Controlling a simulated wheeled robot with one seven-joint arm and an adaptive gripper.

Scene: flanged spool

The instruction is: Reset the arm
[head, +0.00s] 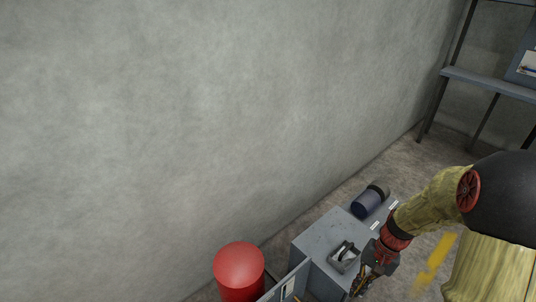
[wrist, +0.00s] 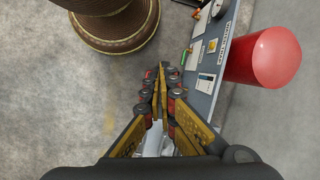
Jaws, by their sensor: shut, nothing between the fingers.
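My gripper (wrist: 161,70) is shut and empty in the wrist view, its yellow fingers meeting in front of the camera. In the head view my gripper (head: 362,284) hangs down at the lower right, in front of the right side of a grey cabinet (head: 318,235). A large brown, ribbed, flanged spool (wrist: 112,32) stands on the floor at the top left of the wrist view, cut off by the frame edge. It is apart from the fingers.
A red cylinder (head: 239,268) stands left of the cabinet. A small grey bracket-like item (head: 345,257) sits on the cabinet top. A dark blue cylinder (head: 369,199) lies behind it. A labelled grey panel (wrist: 208,62) is right of the fingers. A shelf rack (head: 490,84) stands far right.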

